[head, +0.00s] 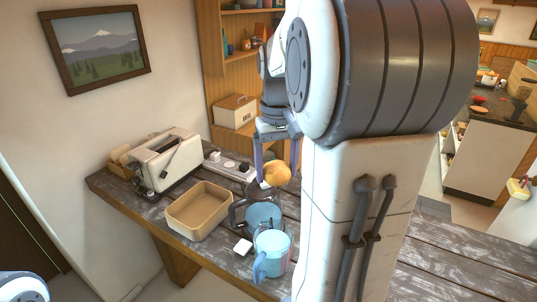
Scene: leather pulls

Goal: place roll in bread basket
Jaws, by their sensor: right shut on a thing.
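The roll (278,174) is round and golden-brown. My right gripper (275,162) points down and is shut on it, holding it above the table behind the blue mugs. The bread basket (186,222) is a tan, rectangular, open tray on the table, left of the roll and nearer the front edge. Its visible inside looks empty. My right arm hides much of the table's right part. Only a piece of my left arm shows at the bottom left corner; its gripper is out of view.
Two blue mugs (271,253) stand right of the basket, near a dark-rimmed pot or handle. A small white block (243,247) lies beside them. A cream toaster (168,160) and a white power strip (230,166) are behind the basket. A wooden shelf (212,75) stands at the back.

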